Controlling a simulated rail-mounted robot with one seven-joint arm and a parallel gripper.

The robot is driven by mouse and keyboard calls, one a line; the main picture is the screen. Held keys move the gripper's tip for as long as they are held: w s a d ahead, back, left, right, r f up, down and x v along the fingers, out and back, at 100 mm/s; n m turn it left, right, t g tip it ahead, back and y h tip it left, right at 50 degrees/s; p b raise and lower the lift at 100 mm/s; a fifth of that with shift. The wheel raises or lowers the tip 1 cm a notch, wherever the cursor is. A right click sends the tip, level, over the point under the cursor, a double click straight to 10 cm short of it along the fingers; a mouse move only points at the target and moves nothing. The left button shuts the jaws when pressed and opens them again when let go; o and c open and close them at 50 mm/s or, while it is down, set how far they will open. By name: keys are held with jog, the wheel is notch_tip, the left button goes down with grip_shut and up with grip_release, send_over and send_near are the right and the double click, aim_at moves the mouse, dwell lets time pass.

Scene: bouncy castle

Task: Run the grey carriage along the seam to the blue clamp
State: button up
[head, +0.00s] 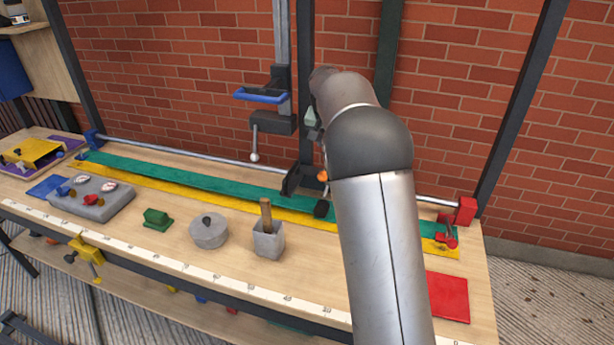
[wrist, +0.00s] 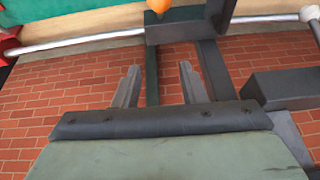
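The dark grey carriage (head: 293,181) sits on the silver rod (head: 190,147) right of its middle, with an orange knob (head: 322,176) at its side. In the wrist view the carriage (wrist: 180,31) and orange knob (wrist: 160,5) are at the top. The green strip (head: 185,177) and yellow strip (head: 180,192) run along the bench beneath, forming the seam. A small blue clamp (head: 82,156) is at the strips' far left end. My gripper (wrist: 158,69) has its fingers apart with nothing between them. In the head view it is above the carriage, partly hidden by my arm.
A blue-handled bracket (head: 262,97) with a hanging ball lever (head: 254,157) stands behind the rod. A red clamp (head: 446,236) is at the right end. A grey pot (head: 208,231), a block with a wooden handle (head: 268,240) and a grey panel (head: 92,198) stand in front.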

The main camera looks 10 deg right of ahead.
jog(key=t+y, duration=0.1)
send_near(291, 171)
jog(key=v, duration=0.4)
jog(key=p+x, duration=0.1)
jog(key=x, duration=1.1)
jog(key=shift+s+f, duration=0.1)
jog(key=shift+p, duration=0.3)
grip_shut()
